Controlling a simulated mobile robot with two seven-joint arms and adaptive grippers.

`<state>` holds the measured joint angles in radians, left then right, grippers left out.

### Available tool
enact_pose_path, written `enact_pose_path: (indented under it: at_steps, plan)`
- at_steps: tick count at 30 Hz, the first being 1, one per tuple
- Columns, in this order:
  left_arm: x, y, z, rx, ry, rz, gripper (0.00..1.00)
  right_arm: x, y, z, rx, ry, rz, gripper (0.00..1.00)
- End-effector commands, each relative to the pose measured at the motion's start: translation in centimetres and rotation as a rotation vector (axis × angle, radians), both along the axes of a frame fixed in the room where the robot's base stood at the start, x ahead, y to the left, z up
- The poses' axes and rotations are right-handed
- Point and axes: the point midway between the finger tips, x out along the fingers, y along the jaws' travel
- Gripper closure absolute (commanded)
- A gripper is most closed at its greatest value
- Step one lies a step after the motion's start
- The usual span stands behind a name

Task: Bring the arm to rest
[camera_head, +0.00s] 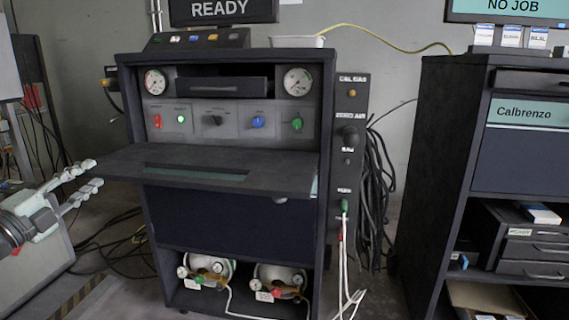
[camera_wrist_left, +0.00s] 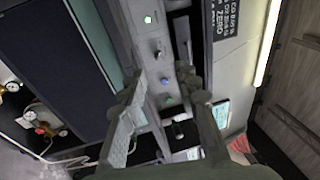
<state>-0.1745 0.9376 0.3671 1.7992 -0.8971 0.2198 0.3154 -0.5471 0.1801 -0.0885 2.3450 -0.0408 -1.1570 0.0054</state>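My left gripper (camera_head: 93,174) is at the left edge of the head view, left of the dark analyser cabinet and just beyond the left end of its fold-out shelf (camera_head: 220,168). Its two fingers are apart with nothing between them. In the left wrist view the gripper (camera_wrist_left: 165,98) also shows its fingers spread, with the cabinet's knob panel (camera_wrist_left: 158,60) in the background. My right gripper is in neither view.
The cabinet has gauges (camera_head: 298,82), a knob panel (camera_head: 220,121) and gas cylinders (camera_head: 281,277) below. A side valve column (camera_head: 348,133) carries hoses. A second dark cabinet (camera_head: 430,150) stands at right. Cables lie on the floor at left.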

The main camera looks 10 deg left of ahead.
Motion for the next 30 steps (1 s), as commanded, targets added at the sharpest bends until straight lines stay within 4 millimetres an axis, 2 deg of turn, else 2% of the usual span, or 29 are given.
enact_pose_path:
  at_steps: [3,5,6,8,9,13,15,18,21,24,27,30]
  plan:
    - [-1.3,1.1,-7.8,-0.327,0.061,0.201,0.69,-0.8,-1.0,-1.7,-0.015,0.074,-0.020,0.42]
    - [-2.5,1.5,-12.1,-0.464,0.115,0.310,0.69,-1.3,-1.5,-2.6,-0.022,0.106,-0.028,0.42]
    - [-3.5,1.4,-15.0,-0.542,0.160,0.379,0.69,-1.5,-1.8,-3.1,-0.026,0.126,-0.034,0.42]
    - [-5.1,1.0,-19.2,-0.649,0.234,0.474,0.69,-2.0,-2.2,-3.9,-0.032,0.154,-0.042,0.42]
    - [-6.4,0.5,-22.0,-0.711,0.289,0.534,0.69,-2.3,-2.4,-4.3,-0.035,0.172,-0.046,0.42]
    - [-11.1,-2.7,-30.1,-0.882,0.485,0.709,0.69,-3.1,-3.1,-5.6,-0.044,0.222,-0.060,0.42]
    - [-14.0,-5.2,-34.0,-0.956,0.602,0.791,0.69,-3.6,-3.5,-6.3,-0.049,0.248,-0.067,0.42]
    - [-18.3,-9.5,-38.5,-1.043,0.778,0.888,0.69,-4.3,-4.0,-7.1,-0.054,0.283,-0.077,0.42]
    - [-22.4,-13.8,-41.6,-1.104,0.947,0.963,0.69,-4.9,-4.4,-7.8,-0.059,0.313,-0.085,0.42]
    - [-25.7,-17.5,-43.4,-1.143,1.086,1.010,0.69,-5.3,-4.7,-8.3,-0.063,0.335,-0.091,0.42]
    - [-27.8,-20.0,-44.3,-1.164,1.179,1.035,0.69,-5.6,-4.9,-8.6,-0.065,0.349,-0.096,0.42]
    - [-28.9,-21.2,-44.6,-1.172,1.227,1.047,0.69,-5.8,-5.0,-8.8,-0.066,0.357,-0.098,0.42]
